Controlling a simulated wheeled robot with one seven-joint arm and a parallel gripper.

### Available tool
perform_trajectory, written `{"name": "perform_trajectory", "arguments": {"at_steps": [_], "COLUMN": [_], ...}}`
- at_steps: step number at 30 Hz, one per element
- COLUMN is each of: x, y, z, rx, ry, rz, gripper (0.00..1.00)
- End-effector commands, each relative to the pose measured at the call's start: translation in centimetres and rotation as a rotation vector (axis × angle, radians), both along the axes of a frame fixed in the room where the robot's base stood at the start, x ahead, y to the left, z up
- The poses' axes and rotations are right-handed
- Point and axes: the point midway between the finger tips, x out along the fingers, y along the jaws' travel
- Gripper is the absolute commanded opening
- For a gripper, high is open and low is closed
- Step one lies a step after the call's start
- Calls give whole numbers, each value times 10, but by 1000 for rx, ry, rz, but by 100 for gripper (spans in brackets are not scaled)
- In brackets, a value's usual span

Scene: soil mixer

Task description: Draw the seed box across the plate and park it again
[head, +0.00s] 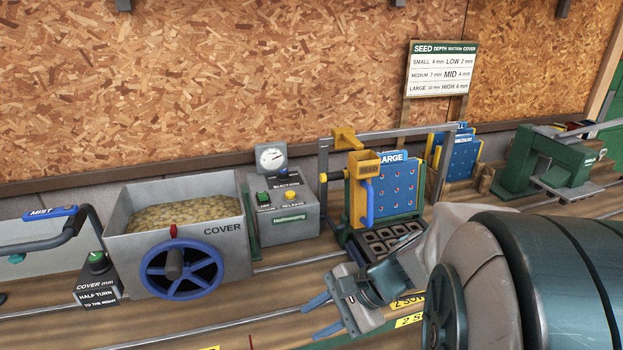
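The yellow seed box (358,205), marked SEED and with a blue upright handle (367,203), stands at the left edge of the blue plate (398,190) marked LARGE. The plate stands upright in a green frame and shows rows of small reddish spots. A dark cell tray (384,245) lies below it. My gripper (322,315) is in front of and below the seed box, pointing left. Its two blue fingers are apart with nothing between them. It is clear of the seed box and its handle. My arm hides part of the bench at lower right.
Left of the plate stand a grey suction box (293,222) with buttons and a gauge, and a COVER hopper (130,228) with a blue handwheel (181,269). A MEDIUM plate (463,157) and a green machine (530,155) stand to the right. Metal rails run along the bench.

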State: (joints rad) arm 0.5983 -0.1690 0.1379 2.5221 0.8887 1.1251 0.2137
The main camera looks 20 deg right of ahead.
Motion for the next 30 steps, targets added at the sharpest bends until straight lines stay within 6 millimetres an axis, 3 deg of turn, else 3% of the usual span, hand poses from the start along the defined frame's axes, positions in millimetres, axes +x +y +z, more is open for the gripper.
{"name": "perform_trajectory", "arguments": {"at_steps": [5, 9, 15, 18, 23, 30], "x": [43, 72, 86, 86, 86, 119], "y": [-36, -87, -169, -197, -215, -208], "z": [17, 34, 50, 54, 57, 57], "rx": [353, 626, 931, 1022, 1083, 1087], "ry": [42, 20, -62, -99, -129, -129], "rz": [-416, -723, -1053, -1147, -1209, -1208], "gripper": [34, 34, 34, 34, 34, 34]}}
